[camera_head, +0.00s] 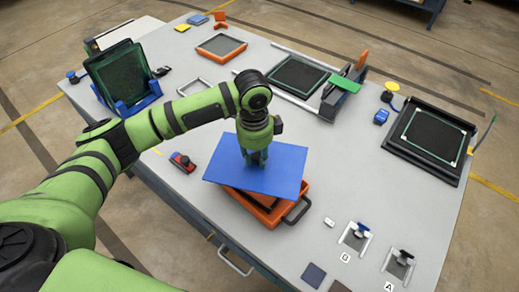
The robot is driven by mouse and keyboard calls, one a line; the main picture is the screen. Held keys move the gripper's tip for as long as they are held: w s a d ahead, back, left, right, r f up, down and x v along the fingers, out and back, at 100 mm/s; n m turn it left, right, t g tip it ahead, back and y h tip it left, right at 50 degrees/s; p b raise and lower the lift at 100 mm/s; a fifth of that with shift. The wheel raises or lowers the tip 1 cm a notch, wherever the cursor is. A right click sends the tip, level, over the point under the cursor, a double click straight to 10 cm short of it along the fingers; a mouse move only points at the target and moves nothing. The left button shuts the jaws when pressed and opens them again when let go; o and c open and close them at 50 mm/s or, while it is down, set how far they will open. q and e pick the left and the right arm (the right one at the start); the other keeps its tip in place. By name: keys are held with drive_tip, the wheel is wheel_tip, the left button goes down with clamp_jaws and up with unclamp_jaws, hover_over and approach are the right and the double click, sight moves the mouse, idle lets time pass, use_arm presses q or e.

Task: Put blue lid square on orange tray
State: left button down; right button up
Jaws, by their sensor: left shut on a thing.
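My left gripper (257,158) points down and is shut on the blue lid (272,176), a flat square plate, near its far middle. The lid is over the orange tray (265,215) and hides most of it. Its edges do not line up with the tray's: the lid is turned and juts out past the tray on the left. The tray's front side, right corner and black handle (300,211) show below the lid. I cannot tell whether the lid touches the tray rim. My right gripper is not in view.
A red and black device (183,162) lies left of the lid. A black framed panel (432,138) lies at right, and a rack with dark green panels (122,78) stands at left.

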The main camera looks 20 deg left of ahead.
sight(260, 171)
use_arm(q)
drive_tip(key=m, duration=0.2)
drive_tip(key=m+p, duration=0.1)
drive_tip(key=shift+w+d+f+m, duration=0.2)
drive_tip(key=shift+w+f+m, duration=0.1)
drive_tip(key=shift+w+f, duration=0.1)
drive_tip(key=shift+w+f+m, duration=0.25)
drive_tip(key=shift+f+m, duration=0.3)
drive_tip(key=shift+m, duration=0.55)
drive_tip(key=shift+f+b, duration=2.65)
drive_tip(key=shift+f, duration=0.45)
drive_tip(key=shift+p, duration=0.45)
drive_tip(key=shift+f+p, duration=0.25)
drive_tip(key=shift+p, duration=0.35)
drive_tip(key=shift+p, duration=0.35)
